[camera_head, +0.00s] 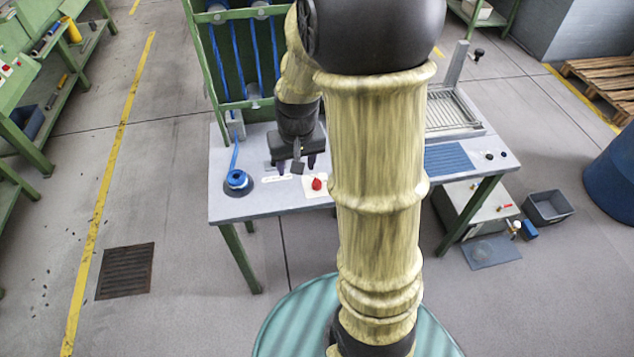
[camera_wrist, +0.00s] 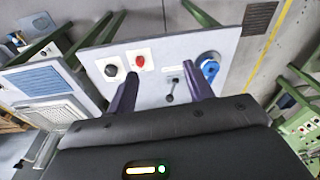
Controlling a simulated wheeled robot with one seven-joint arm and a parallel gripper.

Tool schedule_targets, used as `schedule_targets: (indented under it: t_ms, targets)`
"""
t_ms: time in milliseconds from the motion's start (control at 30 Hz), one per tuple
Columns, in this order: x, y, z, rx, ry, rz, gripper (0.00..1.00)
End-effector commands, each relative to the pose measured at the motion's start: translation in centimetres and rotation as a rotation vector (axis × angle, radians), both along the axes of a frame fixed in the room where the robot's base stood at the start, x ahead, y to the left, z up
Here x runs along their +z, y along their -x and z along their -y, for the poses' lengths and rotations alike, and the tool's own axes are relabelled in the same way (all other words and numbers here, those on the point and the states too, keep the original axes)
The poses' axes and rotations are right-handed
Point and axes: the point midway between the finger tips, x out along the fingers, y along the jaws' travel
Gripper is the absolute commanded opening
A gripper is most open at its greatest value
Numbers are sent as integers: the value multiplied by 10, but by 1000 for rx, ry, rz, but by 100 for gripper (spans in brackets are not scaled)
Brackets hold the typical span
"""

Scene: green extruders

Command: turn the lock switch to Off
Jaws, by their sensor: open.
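My gripper (camera_wrist: 160,71) is open, its two dark fingers spread over the grey worktable (camera_wrist: 218,42) with nothing between the tips. In the head view my gripper (camera_head: 297,168) hangs over the left part of the worktable (camera_head: 222,206). In the wrist view a black lever (camera_wrist: 170,97) beside a small label shows between the fingers. A red knob (camera_wrist: 139,62) on a white plate and a black knob (camera_wrist: 112,71) are to its left. The red knob also shows in the head view (camera_head: 317,184). No lettering is readable, so I cannot tell which control is the lock switch or its position.
A blue spool (camera_head: 238,180) stands at the table's left front corner. A green frame (camera_head: 207,75) with blue tubes rises behind my gripper. A wire-rack tray (camera_head: 450,110) and a blue ribbed mat (camera_head: 449,158) are on the right. My arm hides the table's middle.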

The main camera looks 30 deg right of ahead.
Motion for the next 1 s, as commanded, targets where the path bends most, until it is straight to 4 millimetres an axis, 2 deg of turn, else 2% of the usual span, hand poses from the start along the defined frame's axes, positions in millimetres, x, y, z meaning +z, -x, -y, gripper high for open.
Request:
schedule_targets:
  t_ms: [33,200,300,400,833,1000]
  targets:
    - [-14,-20,17,-47,-8,-21,52]
    - [-45,-69,70,-182,-40,-85,52]
    - [-60,-88,95,-240,-56,-110,52]
    - [-69,-97,111,-272,-67,-125,52]
    - [-71,-100,115,-282,-70,-130,52]
    - [-84,-100,114,-281,-71,-133,52]
